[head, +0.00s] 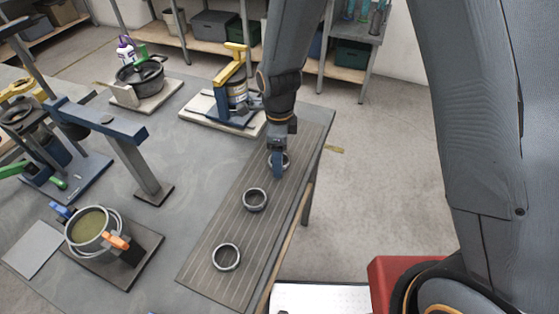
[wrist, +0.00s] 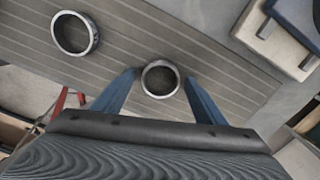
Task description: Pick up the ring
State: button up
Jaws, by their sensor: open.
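Three dark metal rings lie on a striped grey mat (head: 207,272) along the table's right side. The far ring (head: 285,159) is partly hidden behind my gripper (head: 278,164) in the head view. In the wrist view this ring (wrist: 160,79) lies between the two blue fingers of my gripper (wrist: 160,85), which are open with a gap on each side of it. The middle ring (head: 255,199) also shows at upper left in the wrist view (wrist: 75,33). The near ring (head: 226,257) lies toward the front of the mat. I cannot tell the height of the fingertips above the mat.
A blue and yellow clamp stand (head: 232,82) on a pale board stands just behind the mat. A black pot (head: 140,76), a blue post frame (head: 140,160) and a clamped pot (head: 95,232) stand left. The mat between the rings is clear.

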jog(key=c, duration=1.2)
jog(key=shift+r, duration=0.1)
